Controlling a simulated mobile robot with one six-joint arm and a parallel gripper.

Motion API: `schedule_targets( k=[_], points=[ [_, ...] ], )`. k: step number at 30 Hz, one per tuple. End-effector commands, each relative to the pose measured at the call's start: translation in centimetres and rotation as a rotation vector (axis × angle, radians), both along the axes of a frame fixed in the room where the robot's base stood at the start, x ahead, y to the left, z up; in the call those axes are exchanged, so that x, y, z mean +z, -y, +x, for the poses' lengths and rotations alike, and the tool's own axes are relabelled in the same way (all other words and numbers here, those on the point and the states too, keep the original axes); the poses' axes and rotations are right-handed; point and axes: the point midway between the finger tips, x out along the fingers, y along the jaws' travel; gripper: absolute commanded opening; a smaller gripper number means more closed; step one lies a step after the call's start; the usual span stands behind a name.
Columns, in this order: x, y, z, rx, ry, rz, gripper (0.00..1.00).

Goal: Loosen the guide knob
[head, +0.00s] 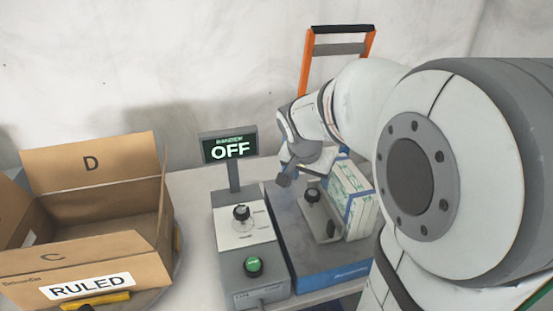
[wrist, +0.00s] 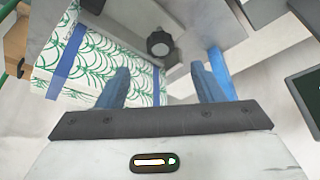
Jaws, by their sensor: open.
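The guide knob (head: 312,195) is a small black knob on a grey metal guide plate (head: 322,220) on top of the blue machine. In the wrist view the black knob (wrist: 159,43) shows beyond the fingertips, roughly between them. My gripper (head: 287,179) is above and slightly left of the knob in the head view. In the wrist view its two blue fingers (wrist: 162,72) are apart, with nothing between them. The fingers do not touch the knob. My arm hides part of the machine's right side in the head view.
A control box with a dial knob (head: 240,213) and a green button (head: 253,266) stands left of the blue machine (head: 335,279). Its display (head: 229,147) reads OFF. A green-patterned block (head: 352,200) stands right of the guide. An open cardboard box (head: 150,245) labelled RULED is at left.

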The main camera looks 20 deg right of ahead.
Motion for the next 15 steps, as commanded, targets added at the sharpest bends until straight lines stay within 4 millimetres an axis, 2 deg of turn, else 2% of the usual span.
schedule_targets(
  k=[15],
  points=[
    [-6.5, 2.0, 2.2, -0.018, 0.001, 0.0, 0.61]
  ],
)
